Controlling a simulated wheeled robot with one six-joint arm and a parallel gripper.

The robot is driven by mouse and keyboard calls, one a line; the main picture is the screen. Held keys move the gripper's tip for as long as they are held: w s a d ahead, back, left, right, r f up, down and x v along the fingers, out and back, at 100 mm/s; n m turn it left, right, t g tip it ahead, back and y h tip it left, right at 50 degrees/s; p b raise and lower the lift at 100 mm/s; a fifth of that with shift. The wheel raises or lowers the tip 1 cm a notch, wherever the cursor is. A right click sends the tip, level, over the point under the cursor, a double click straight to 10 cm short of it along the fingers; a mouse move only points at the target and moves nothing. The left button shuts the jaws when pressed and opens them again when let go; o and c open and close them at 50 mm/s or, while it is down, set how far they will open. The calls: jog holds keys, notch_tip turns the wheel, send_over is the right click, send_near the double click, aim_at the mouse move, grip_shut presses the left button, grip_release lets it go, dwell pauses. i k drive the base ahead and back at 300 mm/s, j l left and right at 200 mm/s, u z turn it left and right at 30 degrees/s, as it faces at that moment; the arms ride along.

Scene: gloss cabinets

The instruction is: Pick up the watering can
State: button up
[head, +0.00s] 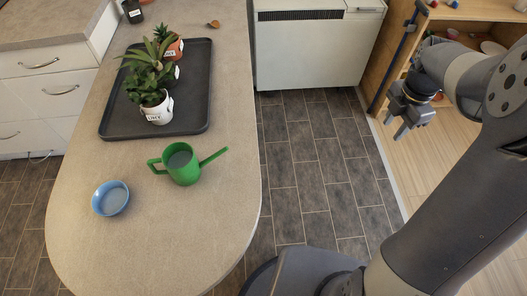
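A green watering can (183,168) stands upright on the grey countertop (180,240). Its handle points left and its spout points up and to the right, near the counter's right edge. My gripper (401,133) is at the upper right, beyond the counter and over the floor. It is well apart from the can. Its fingers are spread with a gap between them, and nothing shows between them.
A dark tray (192,104) with several potted plants (156,104) stands behind the can. A blue bowl (110,198) sits left of it. A white cabinet (310,50) and wooden shelves (463,30) stand beyond. The counter's front is clear.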

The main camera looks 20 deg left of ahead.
aim_at(180, 160)
jog(key=i+u, duration=0.1)
jog(key=u, duration=0.35)
jog(key=i+u, duration=0.1)
jog(key=u, duration=0.35)
jog(key=i+l+u, duration=0.1)
jog(key=u, duration=0.35)
jog(key=l+u, duration=0.15)
jog(key=u, duration=0.3)
jog(key=i+l+u, duration=0.15)
jog(key=u, duration=0.3)
jog(key=i+l+u, duration=0.15)
jog(key=u, duration=0.35)
jog(key=i+l+u, duration=0.1)
jog(key=l+u, duration=0.35)
jog(key=j, duration=0.1)
